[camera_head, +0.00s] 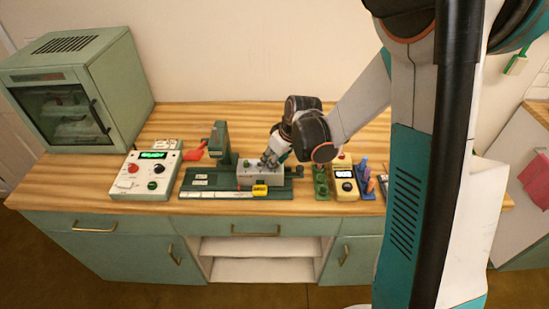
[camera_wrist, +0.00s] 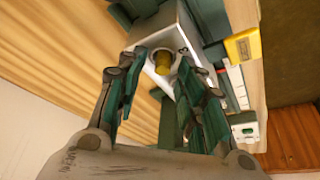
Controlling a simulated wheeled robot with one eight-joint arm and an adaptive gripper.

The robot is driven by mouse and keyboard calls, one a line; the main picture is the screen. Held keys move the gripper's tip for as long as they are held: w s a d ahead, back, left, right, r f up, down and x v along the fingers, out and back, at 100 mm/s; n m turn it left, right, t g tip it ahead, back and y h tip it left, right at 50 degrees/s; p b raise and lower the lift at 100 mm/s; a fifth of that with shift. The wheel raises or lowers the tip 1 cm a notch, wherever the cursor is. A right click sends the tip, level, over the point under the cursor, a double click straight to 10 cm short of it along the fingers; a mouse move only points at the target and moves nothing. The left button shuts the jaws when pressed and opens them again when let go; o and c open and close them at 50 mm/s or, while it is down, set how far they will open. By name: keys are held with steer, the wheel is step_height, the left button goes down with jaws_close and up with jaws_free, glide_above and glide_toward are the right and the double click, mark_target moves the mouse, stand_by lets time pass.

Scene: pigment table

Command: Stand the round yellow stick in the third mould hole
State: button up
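The round yellow stick (camera_wrist: 162,63) shows in the wrist view inside a round hole of the pale mould block (camera_wrist: 150,78), with a "3" marked beside that hole. How deep it sits and whether it is fully upright I cannot tell. My gripper (camera_wrist: 163,60) is open, its two dark green fingers apart on either side of the stick, with a visible gap to it. In the head view my gripper (camera_head: 268,160) is just above the mould block (camera_head: 258,180), and the stick is hidden there.
The mould block stands on a green base with a column (camera_head: 220,145) to its left. A green holder (camera_head: 321,183), a yellow device (camera_head: 345,183) and coloured sticks (camera_head: 366,180) stand close to the right.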

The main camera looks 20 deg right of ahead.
steer(key=shift+r, duration=0.1)
steer(key=v, duration=1.1)
steer(key=shift+s+r, duration=0.2)
steer(key=shift+r, duration=0.15)
steer(key=shift+d, duration=0.1)
stand_by(0.5)
steer(key=s+a+r+m+t+h+b, duration=0.1)
steer(key=s+r+m, duration=0.1)
steer(key=s, duration=0.7)
steer(key=s+a+r+m+t+h+b, duration=0.1)
steer(key=s+r+m+t, duration=0.1)
steer(key=s, duration=0.8)
steer(key=shift+r+m, duration=0.55)
steer(key=shift+m, duration=0.15)
